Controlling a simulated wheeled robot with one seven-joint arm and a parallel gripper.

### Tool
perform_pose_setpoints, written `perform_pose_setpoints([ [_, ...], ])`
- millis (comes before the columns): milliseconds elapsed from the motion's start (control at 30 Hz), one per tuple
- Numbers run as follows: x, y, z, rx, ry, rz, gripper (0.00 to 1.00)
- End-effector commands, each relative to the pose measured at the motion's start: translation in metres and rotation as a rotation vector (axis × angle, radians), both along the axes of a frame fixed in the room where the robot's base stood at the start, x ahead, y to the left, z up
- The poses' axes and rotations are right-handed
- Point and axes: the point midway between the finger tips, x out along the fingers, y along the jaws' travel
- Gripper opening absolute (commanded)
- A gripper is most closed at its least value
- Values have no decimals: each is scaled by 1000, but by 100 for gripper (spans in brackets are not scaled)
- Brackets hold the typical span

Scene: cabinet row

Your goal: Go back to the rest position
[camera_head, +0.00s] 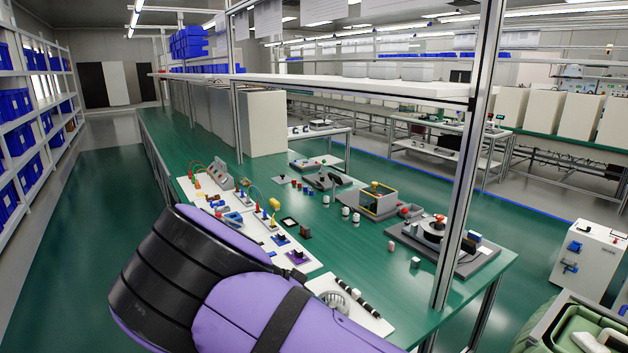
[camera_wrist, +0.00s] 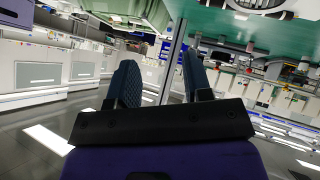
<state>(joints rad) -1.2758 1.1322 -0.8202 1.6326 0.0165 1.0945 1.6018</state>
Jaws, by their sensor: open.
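My gripper (camera_wrist: 161,76) shows in the wrist view with its two dark ribbed fingers apart and nothing between them. Past the fingers are a metal post and the room's floor, seen at a tilt. In the head view my purple and black arm crosses the lower left and middle, in front of the workbench (camera_head: 452,285). My gripper cannot be made out in the head view. The arm hides part of the bench's near side.
White boards with small parts (camera_head: 345,306) lie on the bench near my arm. A grey fixture (camera_head: 440,245) stands at the right end. A metal post (camera_head: 465,180) rises at the bench's right. A shelf (camera_head: 385,84) spans above. A green bin (camera_head: 575,325) is lower right.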

Motion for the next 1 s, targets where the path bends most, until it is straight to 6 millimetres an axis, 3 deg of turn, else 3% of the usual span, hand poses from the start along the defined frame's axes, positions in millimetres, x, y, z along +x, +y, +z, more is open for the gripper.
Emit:
perform_pose_setpoints([
  [467,-3,-93,102,364,276,15,46],
  [767,-23,-147,169,583,350,123,46],
  [1000,-50,-189,222,725,356,254,46],
])
